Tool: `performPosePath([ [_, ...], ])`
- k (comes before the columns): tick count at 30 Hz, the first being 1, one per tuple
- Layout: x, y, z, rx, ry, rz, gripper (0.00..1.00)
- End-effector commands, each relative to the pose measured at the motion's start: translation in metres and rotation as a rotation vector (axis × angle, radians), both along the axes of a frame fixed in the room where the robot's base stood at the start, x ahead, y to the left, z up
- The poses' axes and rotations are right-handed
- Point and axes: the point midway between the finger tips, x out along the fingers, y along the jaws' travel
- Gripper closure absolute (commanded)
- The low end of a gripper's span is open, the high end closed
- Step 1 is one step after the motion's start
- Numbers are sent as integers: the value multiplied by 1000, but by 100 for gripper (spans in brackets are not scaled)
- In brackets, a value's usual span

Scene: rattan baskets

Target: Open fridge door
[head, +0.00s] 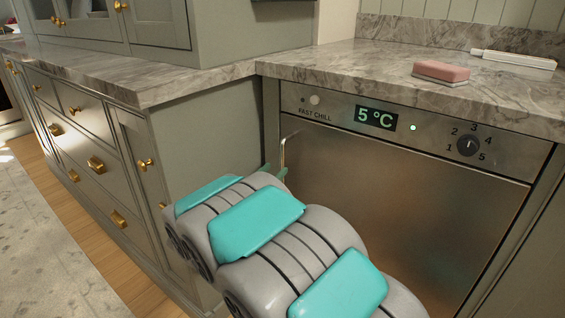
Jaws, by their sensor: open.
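The fridge (400,200) is a stainless built-in unit under the marble counter, with a panel reading 5 °C. Its door looks closed, flush under the panel. A slim metal handle (284,152) shows at the door's upper left edge; its lower part is hidden behind my arm. My grey and teal arm reaches in from the bottom. My gripper (274,171) is mostly hidden beyond the arm; only its small greenish tips show, open, close to the handle. I cannot tell whether they touch or surround it.
The marble counter (390,65) overhangs the fridge. On it lie a pink and grey sponge (440,72) and a white long object (514,61). Grey-green cabinets with brass knobs (146,164) stand at the left, their side panel close to my arm. Wooden floor and a rug (45,240) lie clear at the lower left.

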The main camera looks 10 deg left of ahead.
Motion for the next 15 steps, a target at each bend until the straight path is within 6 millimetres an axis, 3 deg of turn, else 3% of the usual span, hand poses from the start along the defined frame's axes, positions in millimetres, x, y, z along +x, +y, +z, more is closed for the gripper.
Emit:
performPosePath([
  [9,43,-16,1,3,-2,-2,50],
  [15,56,-19,0,1,1,2,50],
])
